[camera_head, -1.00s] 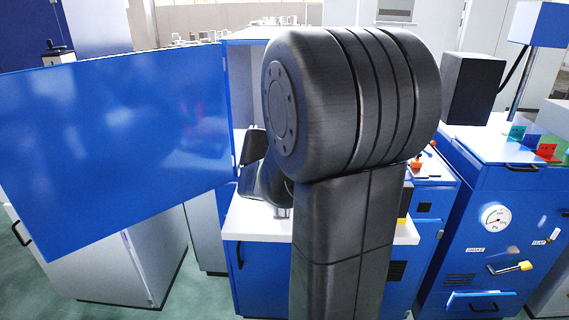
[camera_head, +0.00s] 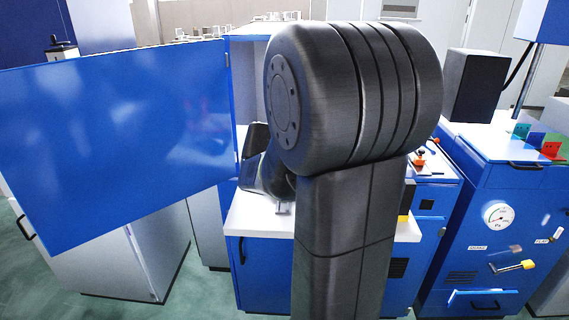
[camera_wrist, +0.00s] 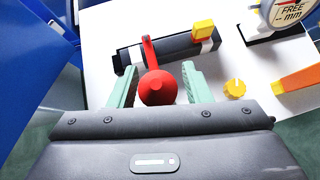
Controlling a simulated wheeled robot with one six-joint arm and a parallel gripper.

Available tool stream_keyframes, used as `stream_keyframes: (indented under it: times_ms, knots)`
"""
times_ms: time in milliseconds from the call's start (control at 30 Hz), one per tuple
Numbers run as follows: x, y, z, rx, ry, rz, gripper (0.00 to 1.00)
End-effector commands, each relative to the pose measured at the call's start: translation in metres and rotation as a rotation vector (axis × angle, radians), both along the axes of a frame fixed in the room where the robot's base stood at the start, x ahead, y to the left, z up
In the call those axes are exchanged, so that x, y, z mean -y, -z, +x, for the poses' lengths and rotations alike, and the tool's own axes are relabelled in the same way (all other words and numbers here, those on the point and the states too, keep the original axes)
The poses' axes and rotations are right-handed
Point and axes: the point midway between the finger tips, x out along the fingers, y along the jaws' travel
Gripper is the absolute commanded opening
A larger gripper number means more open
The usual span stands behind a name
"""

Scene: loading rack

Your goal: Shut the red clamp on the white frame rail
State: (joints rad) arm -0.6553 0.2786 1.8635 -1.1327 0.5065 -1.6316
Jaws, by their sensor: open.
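In the wrist view, the red clamp shows as a red lever (camera_wrist: 149,52) with a round red knob (camera_wrist: 158,88) at its near end. The lever's far end meets a dark bar (camera_wrist: 178,50) lying on a white surface. My gripper (camera_wrist: 160,67) is open, with one pale green finger on each side of the knob. I cannot tell whether either finger touches it. A separate white frame rail cannot be made out clearly. In the head view my own arm hides the clamp and most of my gripper.
A yellow block (camera_wrist: 203,31) sits at the bar's right end. A yellow knob (camera_wrist: 235,89), an orange piece (camera_wrist: 297,80) and a dial gauge (camera_wrist: 288,12) are to the right. A large blue door (camera_head: 120,140) stands open at left. A blue cabinet (camera_head: 490,215) stands at right.

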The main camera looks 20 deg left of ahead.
Motion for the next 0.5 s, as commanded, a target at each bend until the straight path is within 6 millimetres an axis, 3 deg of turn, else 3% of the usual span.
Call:
stream_keyframes:
  times_ms: [167,500]
  knots:
    - [-0.001,-0.01,-0.01,0.002,-0.002,0.002,0.44]
    - [0.001,-0.053,-0.06,0.004,-0.004,0.003,0.44]
